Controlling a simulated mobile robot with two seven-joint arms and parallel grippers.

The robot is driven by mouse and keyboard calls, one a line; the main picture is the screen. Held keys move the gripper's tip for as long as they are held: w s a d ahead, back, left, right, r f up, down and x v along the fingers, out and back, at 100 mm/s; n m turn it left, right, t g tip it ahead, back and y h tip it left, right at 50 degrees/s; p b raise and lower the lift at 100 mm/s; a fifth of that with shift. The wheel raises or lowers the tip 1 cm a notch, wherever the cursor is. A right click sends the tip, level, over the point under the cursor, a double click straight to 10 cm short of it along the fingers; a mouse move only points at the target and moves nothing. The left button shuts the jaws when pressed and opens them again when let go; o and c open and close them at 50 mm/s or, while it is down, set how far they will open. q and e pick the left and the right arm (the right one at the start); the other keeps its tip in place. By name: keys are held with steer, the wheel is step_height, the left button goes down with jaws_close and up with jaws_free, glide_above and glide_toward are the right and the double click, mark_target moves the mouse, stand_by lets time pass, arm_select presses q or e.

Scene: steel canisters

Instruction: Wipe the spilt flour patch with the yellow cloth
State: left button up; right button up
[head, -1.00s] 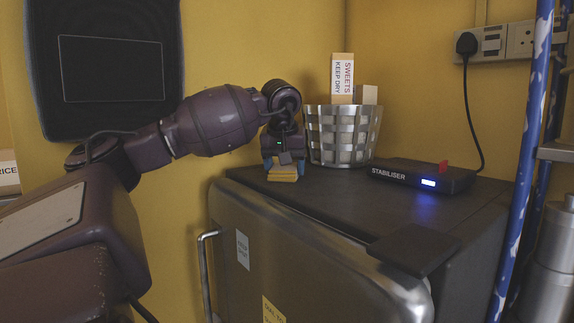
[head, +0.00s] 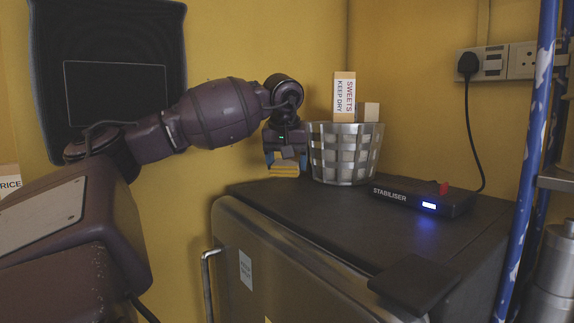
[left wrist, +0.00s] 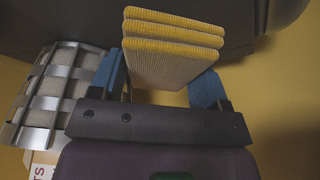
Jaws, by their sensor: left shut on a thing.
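The yellow cloth (head: 285,171) is folded into several layers and hangs between the blue fingers of my left gripper (head: 286,158), which is shut on it. Cloth and gripper are just above the back left of the dark fridge top (head: 300,207), left of the metal basket. In the left wrist view the cloth (left wrist: 172,60) shows pale ribbed faces with yellow folded edges, between the two blue fingers (left wrist: 163,85). I see no flour patch in either view. My right gripper is not in view.
The woven metal basket (head: 345,160), holding a SWEETS carton (head: 343,95), stands close right of the gripper. A STABILISER box (head: 420,200) with a cable is farther right. A flat dark slab (head: 413,283) lies at the front edge. The middle of the top is clear.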

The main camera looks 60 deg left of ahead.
arm_select(q)
steer(key=shift+r, duration=0.1)
steer(key=shift+r+p, duration=0.3)
steer(key=shift+r, duration=0.25)
steer(key=shift+r+p, duration=0.35)
steer(key=shift+r, duration=0.5)
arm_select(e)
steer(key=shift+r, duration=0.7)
